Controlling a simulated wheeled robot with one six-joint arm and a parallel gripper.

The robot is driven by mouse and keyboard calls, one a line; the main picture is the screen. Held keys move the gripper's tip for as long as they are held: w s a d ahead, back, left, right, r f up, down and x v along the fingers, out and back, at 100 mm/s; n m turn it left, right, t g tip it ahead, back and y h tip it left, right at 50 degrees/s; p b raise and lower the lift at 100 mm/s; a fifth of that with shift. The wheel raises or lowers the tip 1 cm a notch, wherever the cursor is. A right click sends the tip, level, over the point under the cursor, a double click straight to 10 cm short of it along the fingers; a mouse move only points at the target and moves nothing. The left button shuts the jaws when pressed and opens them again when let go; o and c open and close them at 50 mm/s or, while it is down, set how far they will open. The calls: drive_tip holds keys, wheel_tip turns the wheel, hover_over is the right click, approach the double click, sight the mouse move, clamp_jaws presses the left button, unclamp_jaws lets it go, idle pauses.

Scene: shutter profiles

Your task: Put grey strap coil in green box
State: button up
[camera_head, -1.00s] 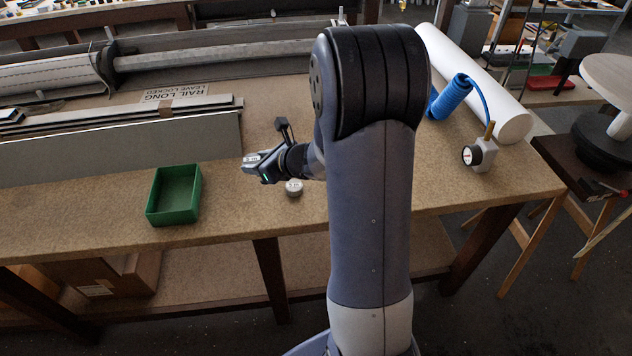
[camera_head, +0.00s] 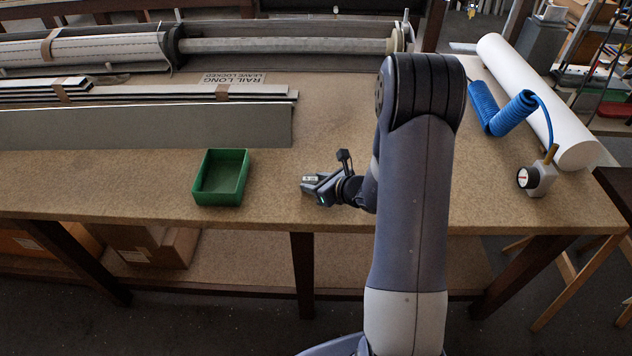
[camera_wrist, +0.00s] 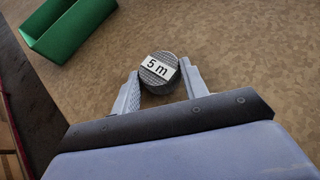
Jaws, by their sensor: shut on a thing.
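The grey strap coil (camera_wrist: 159,70) with a white "5 m" label sits between the fingers of my gripper (camera_wrist: 160,83) in the wrist view. My gripper is shut on it. In the head view, my gripper (camera_head: 312,188) is low over the bench front, and the coil is hard to make out there. The green box (camera_head: 221,178) is open and looks empty, to the left of my gripper on the bench. It also shows at the upper left of the wrist view (camera_wrist: 72,28), apart from the coil.
Grey shutter profiles (camera_head: 150,128) lie behind the green box. A blue coiled hose (camera_head: 505,112), a gauge (camera_head: 536,178) and a white roll (camera_head: 540,105) are at the right. The bench (camera_head: 120,185) is clear between the box and my gripper.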

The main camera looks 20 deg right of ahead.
drive_tip(key=shift+f, duration=0.15)
drive_tip(key=o, duration=1)
